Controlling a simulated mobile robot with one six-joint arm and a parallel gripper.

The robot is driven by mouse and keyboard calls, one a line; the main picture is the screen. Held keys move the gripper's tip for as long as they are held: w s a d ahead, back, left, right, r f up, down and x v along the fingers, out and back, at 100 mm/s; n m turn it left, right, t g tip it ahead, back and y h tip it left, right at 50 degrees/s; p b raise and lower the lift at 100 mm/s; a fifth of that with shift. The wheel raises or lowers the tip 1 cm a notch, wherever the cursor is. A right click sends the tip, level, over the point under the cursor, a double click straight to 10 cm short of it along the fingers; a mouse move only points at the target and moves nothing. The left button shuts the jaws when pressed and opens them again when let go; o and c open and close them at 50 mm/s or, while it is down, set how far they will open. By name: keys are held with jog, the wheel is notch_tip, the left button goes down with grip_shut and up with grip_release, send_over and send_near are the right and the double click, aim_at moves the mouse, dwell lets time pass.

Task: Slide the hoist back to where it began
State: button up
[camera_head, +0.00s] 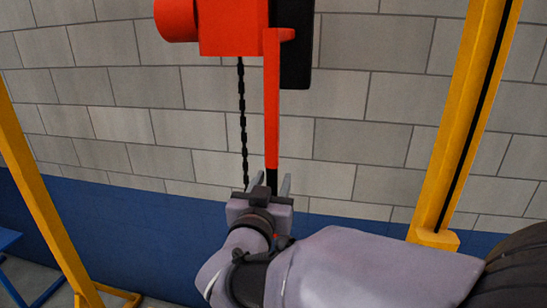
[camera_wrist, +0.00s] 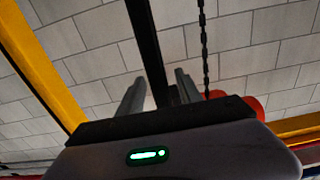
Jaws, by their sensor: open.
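The hoist (camera_head: 233,27) is an orange-red body at the top of the head view. A dark chain (camera_head: 242,110) and an orange-red bar (camera_head: 271,105) with a black lower end (camera_head: 271,180) hang from it. My gripper (camera_head: 272,181) is open at the bar's black lower end, with one finger on each side. In the wrist view a black bar (camera_wrist: 150,50) runs between the two fingers, and the chain (camera_wrist: 203,45) hangs to the right. Contact between fingers and bar cannot be told. A red part (camera_wrist: 250,103) shows behind my gripper.
A yellow post (camera_head: 465,120) stands at right and a slanted yellow leg (camera_head: 40,205) at left. Behind is a grey block wall (camera_head: 350,150) with a blue lower band (camera_head: 130,225). A blue frame (camera_head: 10,240) stands at far left. The space beside the bar looks clear.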

jog(key=shift+x, duration=1.4)
jog(key=shift+c, duration=0.2)
grip_shut()
